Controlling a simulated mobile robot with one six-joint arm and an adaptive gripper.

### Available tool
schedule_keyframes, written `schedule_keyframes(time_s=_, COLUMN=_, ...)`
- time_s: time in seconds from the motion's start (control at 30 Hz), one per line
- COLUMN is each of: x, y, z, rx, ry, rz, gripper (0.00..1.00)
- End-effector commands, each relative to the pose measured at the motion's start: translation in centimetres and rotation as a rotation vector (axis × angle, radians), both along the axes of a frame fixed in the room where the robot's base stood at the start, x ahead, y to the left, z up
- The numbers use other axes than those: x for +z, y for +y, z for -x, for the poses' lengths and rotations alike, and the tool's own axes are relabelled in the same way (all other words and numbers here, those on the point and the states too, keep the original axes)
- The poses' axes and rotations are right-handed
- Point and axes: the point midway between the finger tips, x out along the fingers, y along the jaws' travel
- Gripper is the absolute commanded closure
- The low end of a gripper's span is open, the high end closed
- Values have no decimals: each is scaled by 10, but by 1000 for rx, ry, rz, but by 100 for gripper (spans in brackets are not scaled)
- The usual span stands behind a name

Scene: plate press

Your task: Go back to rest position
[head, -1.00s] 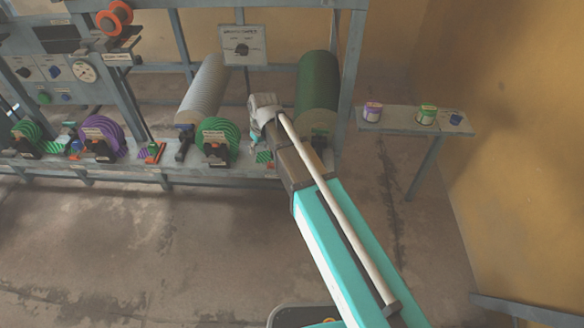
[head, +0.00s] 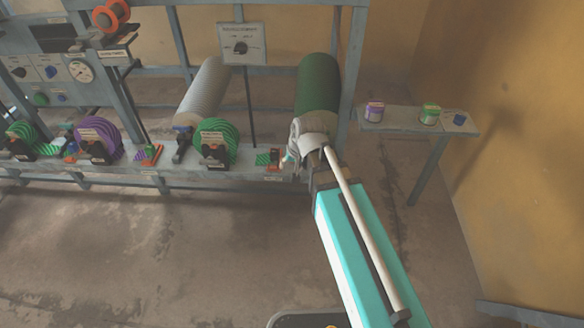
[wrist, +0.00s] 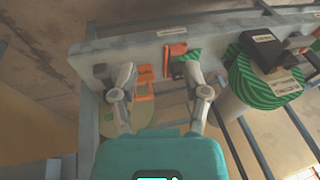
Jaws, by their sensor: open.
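My gripper (wrist: 158,82) is open in the wrist view, its two fingers apart with nothing held between them. Beyond them lies the edge of the press bench, with an orange clip (wrist: 176,50) and a small green striped piece (wrist: 194,55). In the head view my gripper (head: 287,160) is small and partly hidden by my wrist, in front of the right end of the bench (head: 225,172). Whether it touches anything there cannot be told.
A green striped roll (head: 222,130) and a purple one (head: 100,132) stand on the bench. A dark green roller (head: 318,85) and a grey roller (head: 203,88) lie behind. A side shelf (head: 395,120) holds small cans. The floor in front is clear.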

Motion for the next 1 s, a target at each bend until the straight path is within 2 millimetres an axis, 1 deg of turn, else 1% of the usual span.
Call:
schedule_keyframes(time_s=0.4, x=0, y=-2, z=1, rx=-9, ry=1, rz=-2, gripper=40)
schedule_keyframes(time_s=0.47, x=0, y=-4, z=2, rx=-7, ry=3, rz=2, gripper=40)
schedule_keyframes(time_s=0.57, x=-1, y=-14, z=6, rx=-4, ry=13, rz=18, gripper=40)
schedule_keyframes(time_s=0.67, x=-2, y=-32, z=14, rx=1, ry=31, rz=44, gripper=40)
schedule_keyframes(time_s=0.9, x=-6, y=-94, z=46, rx=25, ry=112, rz=137, gripper=40)
schedule_keyframes(time_s=1.0, x=-6, y=-116, z=60, rx=34, ry=147, rz=168, gripper=40)
